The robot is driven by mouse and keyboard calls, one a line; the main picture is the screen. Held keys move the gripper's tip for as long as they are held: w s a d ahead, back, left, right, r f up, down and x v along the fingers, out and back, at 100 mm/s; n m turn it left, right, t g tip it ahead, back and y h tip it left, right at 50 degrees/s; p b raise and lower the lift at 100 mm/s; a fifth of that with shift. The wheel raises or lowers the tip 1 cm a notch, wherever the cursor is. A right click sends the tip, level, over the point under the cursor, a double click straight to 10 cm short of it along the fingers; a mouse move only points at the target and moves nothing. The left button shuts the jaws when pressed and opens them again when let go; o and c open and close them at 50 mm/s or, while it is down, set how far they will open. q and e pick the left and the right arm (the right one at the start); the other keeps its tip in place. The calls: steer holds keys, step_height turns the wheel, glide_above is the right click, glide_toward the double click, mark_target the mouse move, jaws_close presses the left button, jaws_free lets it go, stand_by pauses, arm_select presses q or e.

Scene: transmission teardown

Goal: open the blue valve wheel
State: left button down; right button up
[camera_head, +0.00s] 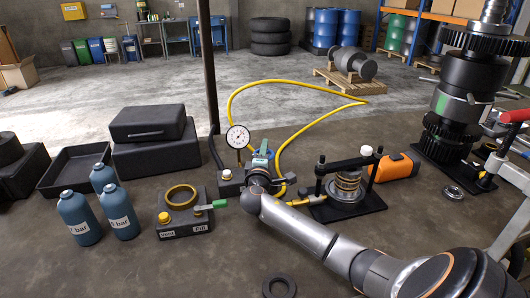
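A small blue part (262,154), which looks like the blue valve wheel, shows at the middle of the bench beside the round white pressure gauge (238,137). Its outline is small and partly covered, so I cannot tell how far it is turned. My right arm comes in from the lower right. My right gripper (262,176) is at the near side of the blue part, close to it or touching it. The fingers are dark and small against the valve fitting, and I cannot tell whether they are open or shut. My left gripper is not in view.
A yellow hose (300,84) loops behind the gauge. A press stand (345,188) with an orange box (397,166) is to the right. A black fixture with a green-handled lever (212,205) and blue bottles (78,216) are to the left. A dark ring (279,287) lies in front.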

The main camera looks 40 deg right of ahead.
steer(key=shift+w+d, duration=0.2)
steer(key=shift+d, duration=0.05)
jaws_close()
stand_by(0.3)
